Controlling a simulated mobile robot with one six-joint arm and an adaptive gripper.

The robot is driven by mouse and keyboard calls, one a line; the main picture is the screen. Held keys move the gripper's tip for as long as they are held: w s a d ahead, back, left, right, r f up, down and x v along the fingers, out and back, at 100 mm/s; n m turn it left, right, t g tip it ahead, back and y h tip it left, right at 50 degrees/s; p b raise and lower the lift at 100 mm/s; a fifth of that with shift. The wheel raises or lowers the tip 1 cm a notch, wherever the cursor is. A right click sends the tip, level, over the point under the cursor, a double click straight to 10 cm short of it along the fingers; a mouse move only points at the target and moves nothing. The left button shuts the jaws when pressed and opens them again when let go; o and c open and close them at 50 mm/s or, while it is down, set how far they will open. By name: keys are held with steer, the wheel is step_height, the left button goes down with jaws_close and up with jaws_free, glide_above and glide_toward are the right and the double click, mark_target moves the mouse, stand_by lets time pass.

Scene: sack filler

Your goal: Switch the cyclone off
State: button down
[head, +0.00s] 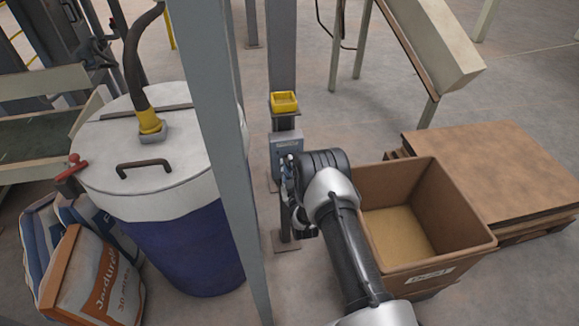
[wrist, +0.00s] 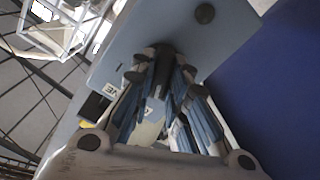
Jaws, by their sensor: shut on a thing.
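A grey switch box (head: 287,143) is fixed to a post between the white-and-blue drum and the cardboard box. In the wrist view its blue-grey face (wrist: 145,30) fills the middle, with a dark round knob (wrist: 204,13) near the top and part of a label showing. My gripper (head: 289,172) is at the lower part of the box. In the wrist view its fingers (wrist: 163,72) are close together against the face, shut on a small dark switch part. That part is mostly hidden by the fingers, so its position cannot be read.
The drum (head: 155,195) with a hose on its lid stands left, behind a grey upright (head: 212,110). A yellow tray (head: 284,102) sits above the switch box. An open cardboard box (head: 440,215) stands right of my arm, near a stacked pallet (head: 490,165). Filled sacks (head: 95,275) lie front left.

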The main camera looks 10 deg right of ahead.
steer(key=shift+f+n, duration=0.1)
steer(key=shift+n, duration=1.2)
steer(key=c, duration=1.6)
jaws_free()
steer(key=shift+o, duration=0.2)
steer(key=s, duration=1.2)
